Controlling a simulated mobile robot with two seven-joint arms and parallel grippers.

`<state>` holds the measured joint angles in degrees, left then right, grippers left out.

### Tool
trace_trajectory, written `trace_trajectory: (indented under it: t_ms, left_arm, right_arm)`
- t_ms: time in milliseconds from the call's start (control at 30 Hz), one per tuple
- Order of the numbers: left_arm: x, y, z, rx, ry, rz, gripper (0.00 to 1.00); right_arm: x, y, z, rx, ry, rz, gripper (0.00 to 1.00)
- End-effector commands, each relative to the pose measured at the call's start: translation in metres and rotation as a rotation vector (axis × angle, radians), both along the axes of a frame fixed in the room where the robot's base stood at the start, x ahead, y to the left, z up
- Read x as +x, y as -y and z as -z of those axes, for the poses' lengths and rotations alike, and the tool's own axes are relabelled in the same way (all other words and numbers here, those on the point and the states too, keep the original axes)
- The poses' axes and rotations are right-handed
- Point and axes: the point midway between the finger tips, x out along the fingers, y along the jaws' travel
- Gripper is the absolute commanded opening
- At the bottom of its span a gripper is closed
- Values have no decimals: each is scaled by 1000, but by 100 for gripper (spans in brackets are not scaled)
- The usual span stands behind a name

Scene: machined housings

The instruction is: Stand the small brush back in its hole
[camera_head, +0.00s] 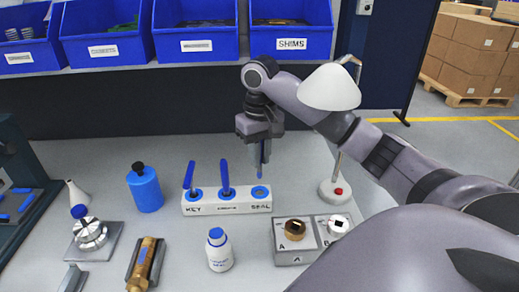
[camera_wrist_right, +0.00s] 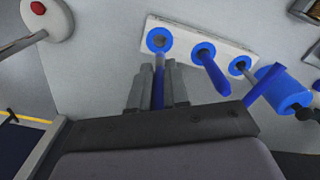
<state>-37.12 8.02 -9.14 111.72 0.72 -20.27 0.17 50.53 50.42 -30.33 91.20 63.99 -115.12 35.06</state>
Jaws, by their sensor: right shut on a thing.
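My right gripper (camera_head: 262,142) is shut on a slim blue brush (camera_head: 259,160), which hangs below the fingers above the right end of the white holder (camera_head: 240,209). In the right wrist view the brush (camera_wrist_right: 159,78) shows between the two grey fingers (camera_wrist_right: 157,88). The blue-ringed hole (camera_head: 260,191) by the SEAL label is empty; it also shows in the right wrist view (camera_wrist_right: 159,40), close to the brush's far end in the picture. The brush's lower tip appears apart from the hole. My left gripper is not in view.
Two blue-handled tools (camera_head: 189,177) stand in the other holes. A lamp (camera_head: 334,190), a box with A and B sockets (camera_head: 289,258), a white bottle (camera_head: 219,252) and a blue canister (camera_head: 145,189) stand around the holder. Blue bins line the back.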

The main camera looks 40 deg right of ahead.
Motion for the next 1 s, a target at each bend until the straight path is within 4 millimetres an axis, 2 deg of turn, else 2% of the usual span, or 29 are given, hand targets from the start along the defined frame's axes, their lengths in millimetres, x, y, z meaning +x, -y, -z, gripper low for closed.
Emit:
trace_trajectory:
  t_ms: [467,1000]
  left_arm:
    - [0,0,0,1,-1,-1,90]
    - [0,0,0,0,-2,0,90]
  right_arm:
    - [-1,1,2,-1,-2,0,0]
    - [-1,1,40,-1,-2,0,0]
